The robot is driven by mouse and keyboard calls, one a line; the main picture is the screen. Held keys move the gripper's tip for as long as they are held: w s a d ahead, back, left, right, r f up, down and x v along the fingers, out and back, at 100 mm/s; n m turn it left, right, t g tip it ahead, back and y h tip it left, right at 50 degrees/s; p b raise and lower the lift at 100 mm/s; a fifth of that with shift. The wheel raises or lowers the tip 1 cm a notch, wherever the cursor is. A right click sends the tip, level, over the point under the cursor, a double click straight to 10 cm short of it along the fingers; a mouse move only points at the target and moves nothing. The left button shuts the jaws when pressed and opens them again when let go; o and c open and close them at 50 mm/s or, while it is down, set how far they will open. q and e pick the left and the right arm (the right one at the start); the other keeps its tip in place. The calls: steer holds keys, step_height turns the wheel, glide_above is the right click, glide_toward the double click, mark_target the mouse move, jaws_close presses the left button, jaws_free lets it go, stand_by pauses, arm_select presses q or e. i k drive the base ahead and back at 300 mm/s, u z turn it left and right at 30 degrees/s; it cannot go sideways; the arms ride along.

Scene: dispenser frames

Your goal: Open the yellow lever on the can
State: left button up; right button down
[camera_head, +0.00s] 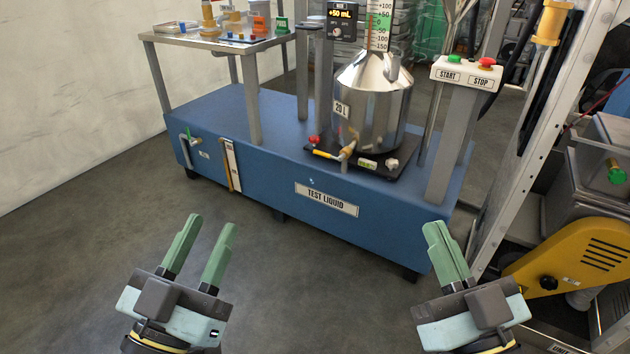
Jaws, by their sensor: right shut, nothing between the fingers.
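The can (371,101) is a shiny metal vessel marked 20 L, standing on a black plate on the blue base labelled TEST LIQUID. Its yellow lever (325,154) sits low at the can's front left, beside a brass valve (347,151), and points to the left. My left gripper (206,234) is open and empty over the floor, at the lower left, well short of the base. My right gripper (440,234) is shut and empty, in front of the base's right end. Both grippers are apart from the can and the lever.
The blue base (275,165) carries a side table (225,45) with small coloured parts at the back left. A START/STOP panel (467,73) stands on a post right of the can. A metal frame and a yellow guard (570,258) crowd the right. The floor in front is clear.

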mark_target(325, 155)
steer(key=u, duration=0.2)
steer(key=i, duration=0.25)
steer(key=u, duration=0.9)
steer(key=i, duration=1.8)
steer(key=z, duration=1.05)
